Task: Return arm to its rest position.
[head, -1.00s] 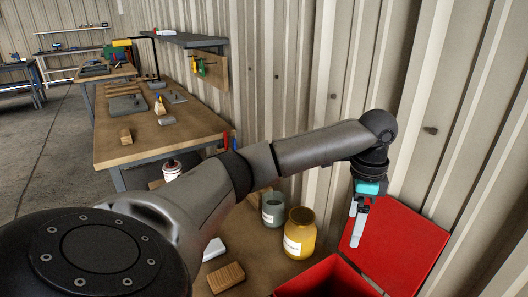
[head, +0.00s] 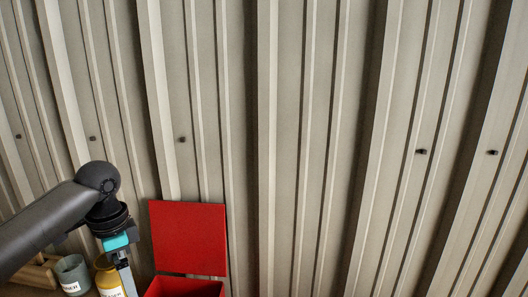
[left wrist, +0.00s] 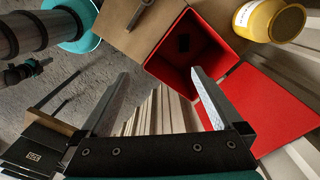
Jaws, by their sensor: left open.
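My left arm comes in from the left of the head view, and its gripper (head: 122,268) points down beside the red box's raised lid (head: 188,238). The fingertips are cut near the lower edge there. In the left wrist view the two fingers of the gripper (left wrist: 160,76) stand wide apart with nothing between them. The open red box (left wrist: 213,52) lies beyond the fingertips, with a small dark patch inside that I cannot identify. My right gripper does not show.
A yellow jar (head: 108,284) and a grey-green jar (head: 72,274) stand left of the box, close to my left arm. The corrugated wall (head: 330,150) rises behind. A wooden table top (left wrist: 137,22) shows in the left wrist view.

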